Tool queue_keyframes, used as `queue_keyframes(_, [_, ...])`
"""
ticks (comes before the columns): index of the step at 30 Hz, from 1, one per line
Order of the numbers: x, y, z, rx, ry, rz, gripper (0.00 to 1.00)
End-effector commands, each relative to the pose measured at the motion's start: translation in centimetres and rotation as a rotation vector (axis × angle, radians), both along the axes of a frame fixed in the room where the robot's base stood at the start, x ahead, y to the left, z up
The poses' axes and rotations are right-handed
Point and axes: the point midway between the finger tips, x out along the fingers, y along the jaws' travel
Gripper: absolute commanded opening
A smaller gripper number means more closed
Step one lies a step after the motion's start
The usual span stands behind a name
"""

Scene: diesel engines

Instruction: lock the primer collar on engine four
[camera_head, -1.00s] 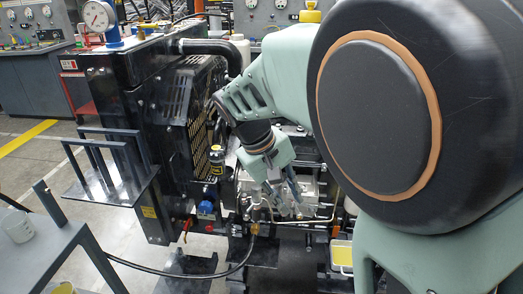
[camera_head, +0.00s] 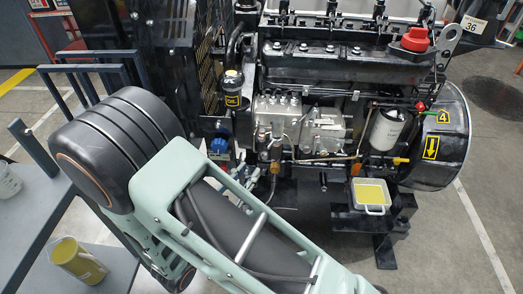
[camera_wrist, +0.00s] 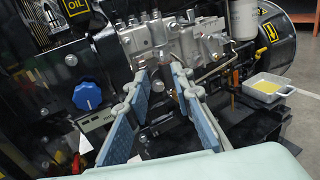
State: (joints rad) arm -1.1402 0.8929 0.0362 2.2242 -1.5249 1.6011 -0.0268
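Engine four (camera_head: 345,65) carries a yellow "4" label (camera_head: 443,117) at its right end. Its silver injection pump (camera_head: 300,122) is on the near side, with small fittings and pipes (camera_head: 275,152) below. I cannot single out the primer collar among these. In the wrist view, my gripper (camera_wrist: 160,74) has its two blue-padded fingers apart, pointing at the area just below the pump (camera_wrist: 160,38). I see nothing clearly held between the fingers. In the head view, my arm hides most of the gripper.
A blue knob (camera_head: 219,146) is left of the pump; it also shows in the wrist view (camera_wrist: 88,96). A tray of yellow liquid (camera_head: 371,196) stands at the right. A grey cart (camera_head: 30,215) with a yellow-filled cup (camera_head: 78,260) is at the lower left. A white filter (camera_head: 386,130) hangs beside the pump.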

Motion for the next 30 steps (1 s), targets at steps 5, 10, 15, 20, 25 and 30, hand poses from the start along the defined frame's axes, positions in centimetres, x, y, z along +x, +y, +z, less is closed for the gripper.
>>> queue_keyframes(5, [2.8,-1.6,0.0,0.001,-0.002,-0.009,0.22])
queue_keyframes(10, [5.7,-3.0,0.0,0.003,-0.001,-0.008,0.22])
queue_keyframes(15, [7.9,-4.1,0.0,0.004,-0.001,-0.007,0.22])
queue_keyframes(20, [8.8,-4.5,0.1,0.004,-0.002,-0.006,0.22])
queue_keyframes(25, [9.0,-4.6,0.1,0.004,-0.002,-0.006,0.22])
queue_keyframes(30, [9.0,-4.5,0.1,0.004,-0.001,-0.006,0.16])
